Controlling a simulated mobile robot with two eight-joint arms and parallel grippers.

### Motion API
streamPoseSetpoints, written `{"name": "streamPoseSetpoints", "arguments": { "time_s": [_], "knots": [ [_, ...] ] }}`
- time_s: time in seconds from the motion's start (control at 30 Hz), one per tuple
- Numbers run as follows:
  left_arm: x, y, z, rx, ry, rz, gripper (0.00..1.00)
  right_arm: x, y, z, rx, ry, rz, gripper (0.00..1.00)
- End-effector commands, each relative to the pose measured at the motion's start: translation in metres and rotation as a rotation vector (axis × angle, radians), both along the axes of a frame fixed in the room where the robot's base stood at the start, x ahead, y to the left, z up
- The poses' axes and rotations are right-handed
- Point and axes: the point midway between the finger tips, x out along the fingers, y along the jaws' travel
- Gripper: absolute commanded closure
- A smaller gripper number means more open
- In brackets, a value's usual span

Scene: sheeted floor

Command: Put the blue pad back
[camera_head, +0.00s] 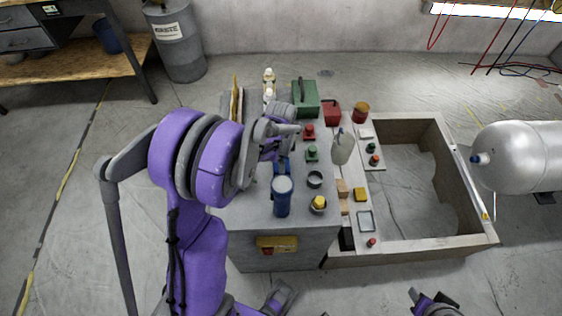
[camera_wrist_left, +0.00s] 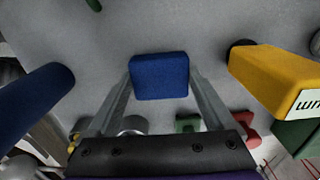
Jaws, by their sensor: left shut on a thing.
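The blue pad (camera_wrist_left: 160,77) is a small block with rounded edges. In the left wrist view it sits between the two fingertips of my left gripper (camera_wrist_left: 160,90). My left gripper is shut on it. In the head view the left gripper (camera_head: 281,154) is over the grey cabinet top, behind a blue canister with a pale lid (camera_head: 282,196). Only a little of the blue pad (camera_head: 283,166) shows there below the gripper. I cannot tell whether it touches the top.
Red (camera_head: 309,132) and green (camera_head: 312,153) knobbed objects, a dark ring (camera_head: 315,179) and a pale bottle (camera_head: 342,147) stand close on the right. A green case (camera_head: 306,98) stands behind. A yellow lettered block (camera_wrist_left: 275,76) is right of the pad in the wrist view.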

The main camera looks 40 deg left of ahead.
Motion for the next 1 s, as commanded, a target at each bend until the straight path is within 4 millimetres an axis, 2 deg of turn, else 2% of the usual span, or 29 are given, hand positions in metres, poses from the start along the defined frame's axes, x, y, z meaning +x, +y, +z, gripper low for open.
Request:
{"name": "streamPoseSetpoints", "arguments": {
  "time_s": [0.2, 0.23, 0.3, 0.53, 0.67, 0.77, 1.0],
  "knots": [
    [0.0, 0.0, -0.005, 0.0, 0.0, 0.0, 0.74, -0.001, 0.0, -0.005, 0.0, 0.002, 0.0, 0.57],
    [0.0, 0.0, -0.004, 0.0, 0.0, 0.0, 0.08, -0.001, 0.0, -0.004, 0.0, 0.001, 0.0, 0.57],
    [0.0, 0.0, -0.003, 0.0, 0.0, 0.0, 0.0, -0.001, 0.0, -0.003, 0.0, 0.001, 0.0, 0.57],
    [0.0, 0.0, -0.002, 0.0, 0.0, 0.0, 0.0, 0.0, 0.0, -0.002, 0.0, 0.001, 0.0, 0.57],
    [0.0, 0.0, 0.007, 0.0, 0.0, 0.0, 0.0, 0.0, 0.0, 0.002, 0.0, -0.001, 0.0, 0.57],
    [0.0, 0.0, 0.024, 0.0, 0.0, 0.0, 0.0, 0.001, 0.0, 0.004, 0.0, -0.001, 0.0, 0.57],
    [0.0, 0.0, 0.077, 0.0, 0.0, 0.0, 0.0, 0.002, 0.0, 0.01, 0.0, -0.004, 0.0, 0.57]
  ]
}}
